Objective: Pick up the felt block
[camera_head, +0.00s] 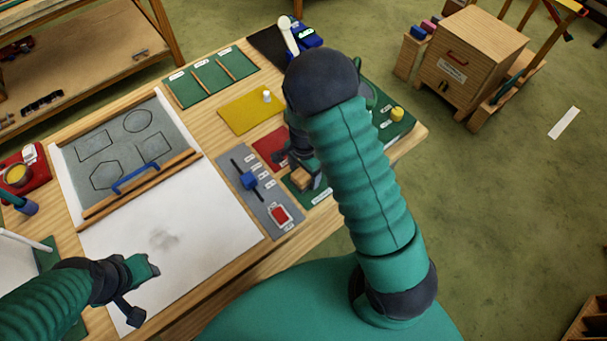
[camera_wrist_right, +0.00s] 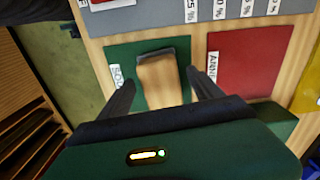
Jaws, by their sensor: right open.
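The felt block (camera_wrist_right: 160,82) is a wooden block with a dark grey felt edge, lying on a small green mat (camera_wrist_right: 118,62). In the head view the block (camera_head: 301,179) shows partly, below my right gripper (camera_head: 291,164). In the right wrist view, my right gripper (camera_wrist_right: 161,90) is open, with one dark finger on each side of the block and gaps between. The block's near end is hidden by the gripper body. My left gripper (camera_head: 142,290) is over the lower left of the white sheet, its fingers apart and empty.
A red mat (camera_wrist_right: 247,65) lies beside the green mat. A grey slider panel (camera_head: 258,192) with a blue knob is to the left. A white sheet (camera_head: 205,235) and a grey board with drawn shapes (camera_head: 118,150) cover the table's left. A yellow mat (camera_head: 245,112) lies behind.

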